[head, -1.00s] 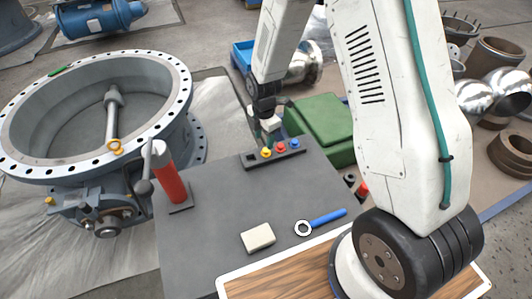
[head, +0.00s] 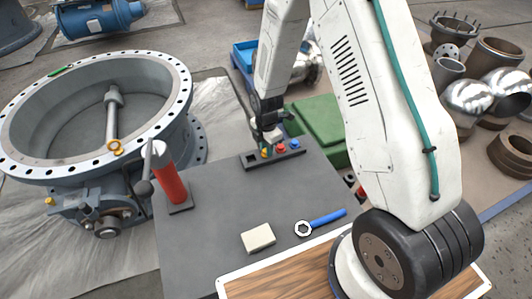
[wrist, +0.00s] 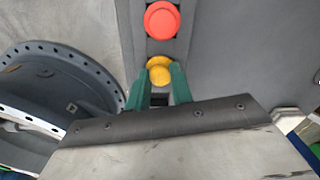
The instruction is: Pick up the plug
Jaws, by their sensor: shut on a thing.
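A dark rack (head: 290,158) on the grey bench top holds a yellow plug (head: 265,153), a red plug (head: 281,147) and a blue plug (head: 295,144) in a row, with an empty square slot at its left end. My gripper (wrist: 160,82) has its green fingers on either side of the yellow plug in the wrist view (wrist: 160,68) and is shut on it. The red plug is just beyond, apart from the fingers (wrist: 162,20). The yellow plug's lower part is hidden, so I cannot tell whether it is still seated.
A red cylinder (head: 169,175) with a grey ball lever stands left on the bench. A pale block (head: 258,238) and a blue ring wrench (head: 325,222) lie in front. A large butterfly valve (head: 95,115) stands left; a green box (head: 316,120) is behind.

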